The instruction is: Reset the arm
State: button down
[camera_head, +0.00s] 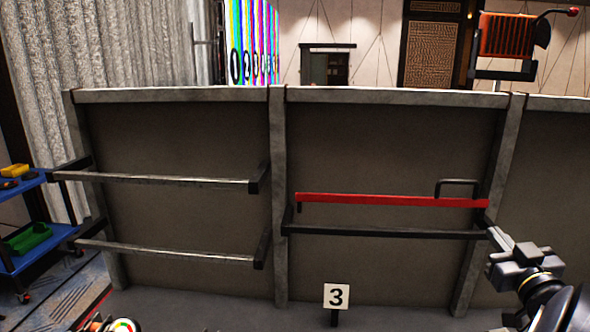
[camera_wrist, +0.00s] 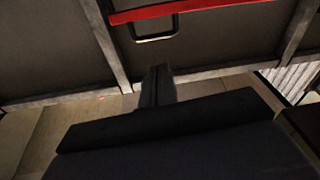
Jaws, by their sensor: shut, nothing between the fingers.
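My gripper (camera_head: 499,241) is at the right of the head view, in front of the right post of the middle wall panel. It is just below and right of the red bar's right end. In the wrist view my gripper (camera_wrist: 160,70) shows as two dark fingers pressed together with nothing between them. The red bar (camera_head: 390,200) lies level across the middle panel, with a black loop handle (camera_head: 458,182) above its right part. In the wrist view the red bar (camera_wrist: 185,9) and its handle (camera_wrist: 155,38) appear upside down, apart from the fingertips.
A black rail (camera_head: 385,234) runs below the red bar. Two grey rails (camera_head: 170,180) stick out from the left panel. A sign with a 3 (camera_head: 337,297) stands low in front. A blue cart (camera_head: 30,235) is at far left. An orange-red device (camera_head: 507,35) stands behind the wall.

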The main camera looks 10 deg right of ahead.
jog(key=w+n, duration=0.1)
jog(key=w+n+y, duration=0.1)
jog(key=n, duration=0.1)
jog(key=r+n+g+p, duration=0.1)
jog(key=shift+w+a+y, duration=0.25)
jog(key=shift+w+y, duration=0.15)
jog(key=shift+f, duration=0.1)
